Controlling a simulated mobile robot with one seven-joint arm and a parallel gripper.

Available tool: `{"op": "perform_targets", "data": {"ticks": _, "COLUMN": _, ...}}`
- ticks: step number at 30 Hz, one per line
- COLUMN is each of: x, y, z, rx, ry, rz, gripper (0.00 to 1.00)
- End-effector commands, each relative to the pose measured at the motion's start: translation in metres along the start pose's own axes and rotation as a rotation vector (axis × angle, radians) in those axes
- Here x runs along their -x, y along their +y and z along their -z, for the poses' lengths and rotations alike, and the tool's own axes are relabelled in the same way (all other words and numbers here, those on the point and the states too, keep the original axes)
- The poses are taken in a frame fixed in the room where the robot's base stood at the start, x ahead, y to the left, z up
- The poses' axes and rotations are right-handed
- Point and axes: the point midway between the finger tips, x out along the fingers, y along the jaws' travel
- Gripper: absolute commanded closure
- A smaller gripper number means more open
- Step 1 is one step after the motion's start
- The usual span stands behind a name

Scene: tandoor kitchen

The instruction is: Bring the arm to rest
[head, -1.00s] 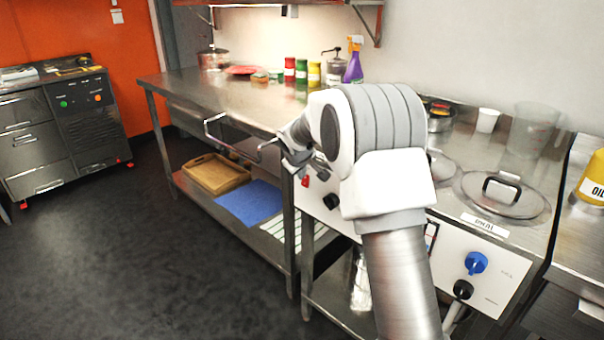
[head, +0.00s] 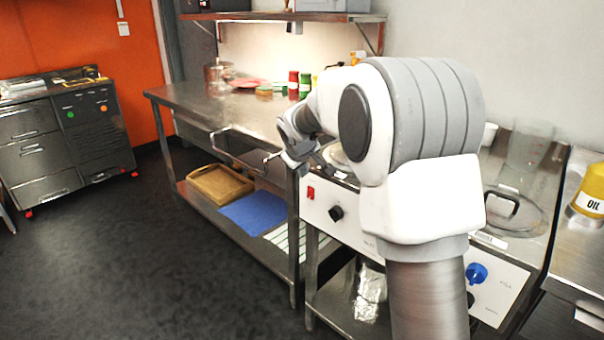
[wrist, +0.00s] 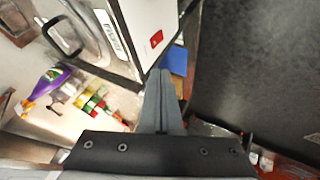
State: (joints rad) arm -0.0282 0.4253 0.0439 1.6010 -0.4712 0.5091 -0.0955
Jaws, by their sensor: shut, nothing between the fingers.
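My arm rises in the right half of the head view, bent over, with its wrist end toward the steel table. My gripper (wrist: 162,75) shows in the wrist view with its two grey fingers together and nothing between them. In the head view the hand end is partly hidden by my arm, near the front of the cooking unit (head: 345,215) with the red switch. In the wrist view this unit's white front panel (wrist: 150,15) lies just beyond the fingertips.
The steel table (head: 215,100) holds spice jars and a pot at its far end. Its lower shelf has a wooden tray (head: 218,197) and a blue cloth (head: 253,211). A yellow oil container (head: 590,190) stands at the right. The dark floor (head: 110,260) at left is clear.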

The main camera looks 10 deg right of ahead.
Motion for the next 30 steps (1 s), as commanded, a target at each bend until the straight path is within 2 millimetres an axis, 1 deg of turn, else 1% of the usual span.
{"op": "perform_targets", "data": {"ticks": 9, "x": 0.001, "y": 0.0, "z": 0.0, "rx": -0.001, "ry": 0.0, "rz": 0.0, "gripper": 1.0}}
{"op": "perform_targets", "data": {"ticks": 11, "x": 0.006, "y": 0.001, "z": -0.002, "rx": -0.007, "ry": -0.001, "rz": 0.0, "gripper": 1.0}}
{"op": "perform_targets", "data": {"ticks": 13, "x": 0.017, "y": 0.002, "z": -0.006, "rx": -0.021, "ry": -0.004, "rz": 0.001, "gripper": 1.0}}
{"op": "perform_targets", "data": {"ticks": 14, "x": 0.024, "y": 0.002, "z": -0.008, "rx": -0.03, "ry": -0.005, "rz": 0.002, "gripper": 1.0}}
{"op": "perform_targets", "data": {"ticks": 17, "x": 0.056, "y": 0.004, "z": -0.023, "rx": -0.072, "ry": -0.015, "rz": 0.007, "gripper": 1.0}}
{"op": "perform_targets", "data": {"ticks": 18, "x": 0.07, "y": 0.003, "z": -0.03, "rx": -0.091, "ry": -0.02, "rz": 0.01, "gripper": 1.0}}
{"op": "perform_targets", "data": {"ticks": 20, "x": 0.091, "y": 0.001, "z": -0.043, "rx": -0.121, "ry": -0.029, "rz": 0.016, "gripper": 1.0}}
{"op": "perform_targets", "data": {"ticks": 21, "x": 0.105, "y": -0.001, "z": -0.052, "rx": -0.142, "ry": -0.035, "rz": 0.022, "gripper": 1.0}}
{"op": "perform_targets", "data": {"ticks": 24, "x": 0.138, "y": -0.007, "z": -0.075, "rx": -0.194, "ry": -0.047, "rz": 0.034, "gripper": 1.0}}
{"op": "perform_targets", "data": {"ticks": 26, "x": 0.156, "y": -0.012, "z": -0.09, "rx": -0.225, "ry": -0.055, "rz": 0.044, "gripper": 1.0}}
{"op": "perform_targets", "data": {"ticks": 30, "x": 0.194, "y": -0.027, "z": -0.127, "rx": -0.295, "ry": -0.071, "rz": 0.069, "gripper": 1.0}}
